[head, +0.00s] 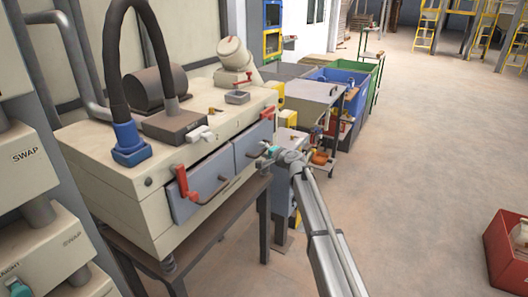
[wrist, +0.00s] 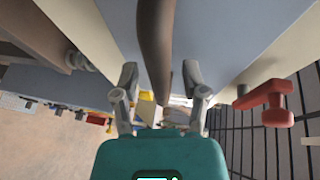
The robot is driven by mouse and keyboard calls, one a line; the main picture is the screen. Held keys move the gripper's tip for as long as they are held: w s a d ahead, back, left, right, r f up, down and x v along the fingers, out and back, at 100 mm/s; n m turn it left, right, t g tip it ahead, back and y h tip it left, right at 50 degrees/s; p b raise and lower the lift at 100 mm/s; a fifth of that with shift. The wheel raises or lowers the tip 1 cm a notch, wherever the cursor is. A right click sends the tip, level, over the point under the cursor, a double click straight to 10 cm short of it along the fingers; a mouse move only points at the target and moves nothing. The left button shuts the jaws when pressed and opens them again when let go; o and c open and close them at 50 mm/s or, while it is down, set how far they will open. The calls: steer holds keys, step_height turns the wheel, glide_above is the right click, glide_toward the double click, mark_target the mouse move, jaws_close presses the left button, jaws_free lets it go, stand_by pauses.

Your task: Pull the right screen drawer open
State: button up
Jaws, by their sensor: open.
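The right screen drawer (head: 252,146) is a blue-grey panel in the front of a cream machine. It looks flush with the front. My gripper (head: 268,157) is at its handle, which the gripper partly hides in the head view. In the wrist view, a dark brown handle bar (wrist: 156,45) runs down between the two open fingers of my gripper (wrist: 160,85). I see a gap on each side of the bar. A red lever (head: 268,114) sits above the drawer, and a red lever also shows in the wrist view (wrist: 270,102).
The left drawer (head: 190,200) stands slightly proud, with a dark gap along its top and its own handle and red lever (head: 183,182). A grey cart (head: 305,91) and a blue bin (head: 345,85) stand beyond the machine. Open floor lies to the right, with a red crate (head: 505,262).

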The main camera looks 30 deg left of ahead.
jaws_close()
steer(key=shift+s+d, duration=0.15)
stand_by(0.4)
